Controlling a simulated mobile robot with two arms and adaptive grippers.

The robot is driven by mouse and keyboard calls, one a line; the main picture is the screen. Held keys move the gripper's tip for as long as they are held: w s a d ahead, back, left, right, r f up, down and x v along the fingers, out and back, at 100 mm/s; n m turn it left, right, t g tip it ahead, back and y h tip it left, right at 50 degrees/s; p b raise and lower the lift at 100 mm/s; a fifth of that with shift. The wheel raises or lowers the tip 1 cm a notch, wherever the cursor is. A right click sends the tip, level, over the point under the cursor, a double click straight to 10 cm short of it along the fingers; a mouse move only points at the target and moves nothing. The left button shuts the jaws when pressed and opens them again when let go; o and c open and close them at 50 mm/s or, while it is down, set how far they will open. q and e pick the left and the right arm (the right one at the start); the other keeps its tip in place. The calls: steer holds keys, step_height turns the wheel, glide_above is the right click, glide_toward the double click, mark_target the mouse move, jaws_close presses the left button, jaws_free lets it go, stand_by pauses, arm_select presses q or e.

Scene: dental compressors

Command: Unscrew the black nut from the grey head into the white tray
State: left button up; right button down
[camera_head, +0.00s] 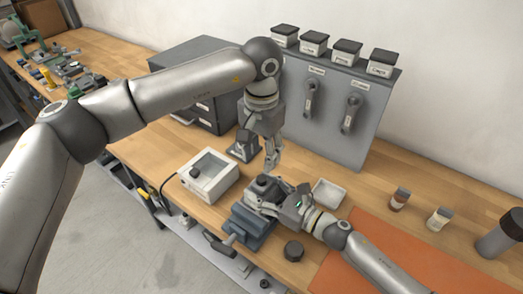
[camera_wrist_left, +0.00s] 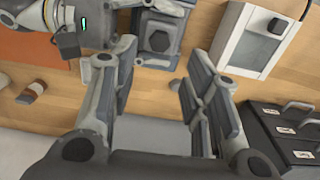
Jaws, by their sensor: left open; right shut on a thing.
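The grey head (camera_head: 262,191) sits at the blue-grey vise (camera_head: 252,226) in the head view. The dark hexagonal black nut (camera_wrist_left: 157,40) is on top of the head in the left wrist view. My left gripper (camera_head: 272,166) is open and empty, pointing down above the head. Its two fingers also show in the left wrist view (camera_wrist_left: 160,72), apart from the nut. My right gripper (camera_head: 283,201) is shut on the grey head from the right side; its fingertips are partly hidden. The white tray (camera_head: 342,193) stands just right of the head and looks empty.
A white box (camera_head: 222,182) with a dark knob stands left of the vise. A round black part (camera_head: 293,251) lies in front. Two small jars (camera_head: 400,198) and an orange mat (camera_head: 375,252) are at right. A grey panel (camera_head: 345,140) rises behind.

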mark_target(262, 178)
arm_select(q)
step_height(262, 178, down, 8)
steer(key=shift+r, duration=0.1)
stand_by(0.4)
